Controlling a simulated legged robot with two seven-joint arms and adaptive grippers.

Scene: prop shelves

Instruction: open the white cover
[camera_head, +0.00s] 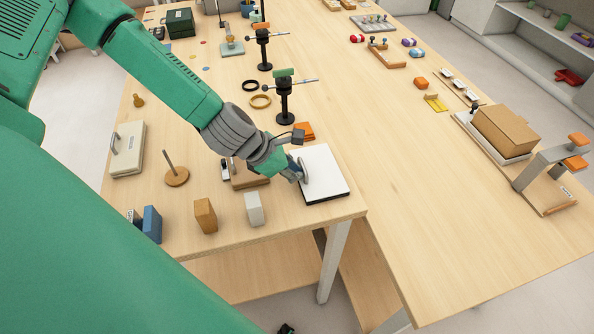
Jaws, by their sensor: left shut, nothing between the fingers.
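The white cover (324,172) is a flat square panel with a dark edge below it. It lies flat near the front edge of the table. A grey curved handle (304,170) stands on its left part. My left gripper (297,175) is at the left edge of the cover, right by the handle. It is shut with nothing between its fingers. I cannot tell whether the fingertips touch the handle. My right gripper is not in view.
The wooden table (400,180) has wooden, white and blue blocks in front left of the cover. A beige box (128,150) with a handle lies at the left. Black stands (285,103) rise behind my arm. The table right of the cover is clear.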

